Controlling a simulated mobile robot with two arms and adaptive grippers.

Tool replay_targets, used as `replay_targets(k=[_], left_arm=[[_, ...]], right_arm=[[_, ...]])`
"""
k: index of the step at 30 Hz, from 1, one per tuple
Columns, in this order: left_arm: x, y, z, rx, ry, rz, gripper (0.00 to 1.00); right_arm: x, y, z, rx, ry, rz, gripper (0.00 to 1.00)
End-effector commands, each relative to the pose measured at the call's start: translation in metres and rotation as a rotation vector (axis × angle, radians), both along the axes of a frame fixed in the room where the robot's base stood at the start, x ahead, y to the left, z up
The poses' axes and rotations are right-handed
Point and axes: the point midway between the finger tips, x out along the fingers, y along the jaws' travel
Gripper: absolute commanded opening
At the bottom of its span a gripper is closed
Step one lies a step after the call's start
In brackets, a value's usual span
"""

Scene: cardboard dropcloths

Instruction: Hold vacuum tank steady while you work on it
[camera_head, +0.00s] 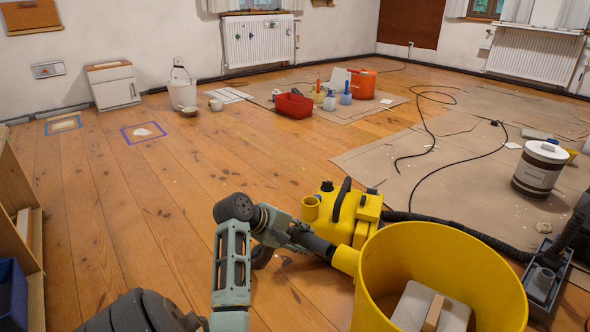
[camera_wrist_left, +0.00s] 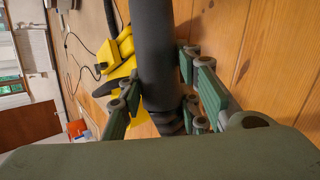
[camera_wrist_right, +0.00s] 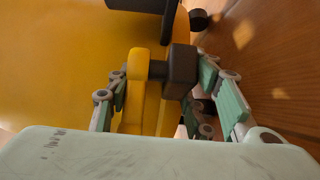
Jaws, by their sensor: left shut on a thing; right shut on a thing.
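The open yellow vacuum tank (camera_head: 450,258) stands at the lower right of the head view. A dark hose end (camera_head: 320,246) meets its yellow side inlet (camera_head: 346,260). My left gripper (camera_head: 303,238) is shut around this dark hose (camera_wrist_left: 157,60), left of the tank. In the right wrist view, my right gripper (camera_wrist_right: 165,95) is shut on a yellow and dark grey latch (camera_wrist_right: 182,70) beside the tank's yellow wall (camera_wrist_right: 60,70). The right gripper does not show in the head view. A grey tool with a wooden handle (camera_head: 434,311) lies in the tank.
The yellow vacuum head (camera_head: 350,218) sits behind the tank on the wood floor. A black ribbed hose (camera_head: 460,232) runs right to a grey floor tool (camera_head: 545,283). A white bucket (camera_head: 540,168) stands on the cardboard (camera_head: 450,160). The floor at left is mostly clear.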

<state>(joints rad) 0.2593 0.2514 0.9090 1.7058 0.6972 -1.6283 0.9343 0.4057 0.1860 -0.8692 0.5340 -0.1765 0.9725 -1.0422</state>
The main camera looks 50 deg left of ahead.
Motion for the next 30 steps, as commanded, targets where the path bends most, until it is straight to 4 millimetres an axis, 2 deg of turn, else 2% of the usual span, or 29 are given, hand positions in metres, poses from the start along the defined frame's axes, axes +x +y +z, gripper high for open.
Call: replay_targets(k=[7, 30], left_arm=[[0.0029, -0.0115, 0.0002, -0.001, -0.001, 0.000, 0.05], [0.0029, -0.0124, 0.0006, 0.000, -0.001, 0.000, 0.05]], right_arm=[[0.0001, -0.0001, 0.0003, 0.003, 0.002, -0.001, 0.00], [0.0001, 0.0000, 0.0004, 0.003, 0.001, -0.001, 0.00]])
